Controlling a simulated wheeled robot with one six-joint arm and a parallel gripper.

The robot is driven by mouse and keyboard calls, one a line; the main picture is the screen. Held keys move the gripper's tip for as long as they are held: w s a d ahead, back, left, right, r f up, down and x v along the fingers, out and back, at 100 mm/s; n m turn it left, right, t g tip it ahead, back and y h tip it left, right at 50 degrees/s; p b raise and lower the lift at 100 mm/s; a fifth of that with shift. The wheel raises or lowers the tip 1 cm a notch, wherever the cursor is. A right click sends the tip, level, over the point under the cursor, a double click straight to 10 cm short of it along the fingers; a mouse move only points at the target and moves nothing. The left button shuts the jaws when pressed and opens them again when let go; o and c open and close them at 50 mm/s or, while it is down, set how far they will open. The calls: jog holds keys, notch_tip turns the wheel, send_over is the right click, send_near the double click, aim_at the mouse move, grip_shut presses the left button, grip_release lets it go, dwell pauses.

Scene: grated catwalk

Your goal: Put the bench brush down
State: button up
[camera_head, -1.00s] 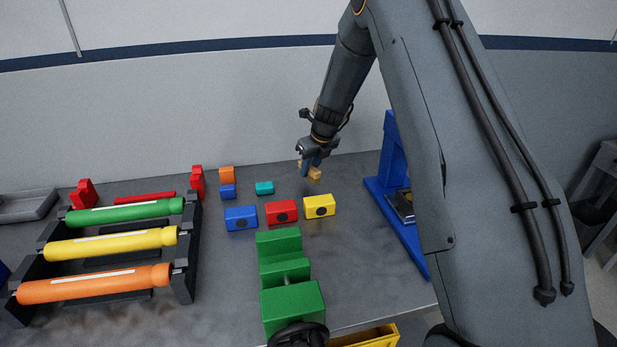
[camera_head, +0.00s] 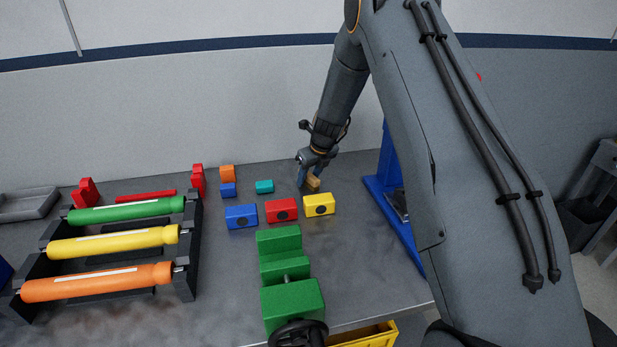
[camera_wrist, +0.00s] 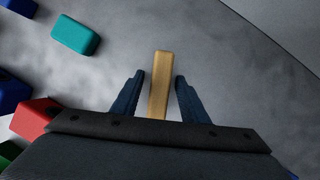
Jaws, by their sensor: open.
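The bench brush (camera_head: 313,184) shows as a small tan, wooden block-like shape on the grey bench top, behind the yellow block. In the wrist view the brush (camera_wrist: 160,82) lies lengthwise between the two dark blue fingers. My gripper (camera_head: 306,178) is low at the bench around the brush. In the wrist view my gripper (camera_wrist: 159,92) is open, with a gap on each side of the brush. The brush's near end is hidden behind the gripper body.
Yellow (camera_head: 319,204), red (camera_head: 281,210) and blue (camera_head: 241,217) blocks stand in front of the gripper. A teal block (camera_head: 264,187) is to its left. A green vise (camera_head: 290,290) is nearer, and a blue press-like frame (camera_head: 392,200) stands right. Bench right of the brush is clear.

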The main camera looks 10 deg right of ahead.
jog(key=b+v, duration=0.3)
jog(key=v, duration=0.8)
jog(key=shift+s+r, duration=0.15)
jog(key=shift+r, duration=0.1)
jog(key=s+a+n+g+h, duration=0.1)
jog(key=s+a+n+g, duration=0.1)
jog(key=s+n, duration=2.9)
jog(key=s, duration=0.4)
jog(key=shift+n+h, duration=0.3)
jog(key=shift+h, duration=0.1)
jog(key=shift+w+f+g+b, duration=0.1)
jog(key=shift+f+g+b, duration=0.25)
jog(key=shift+b, duration=0.2)
jog(key=shift+o, duration=0.5)
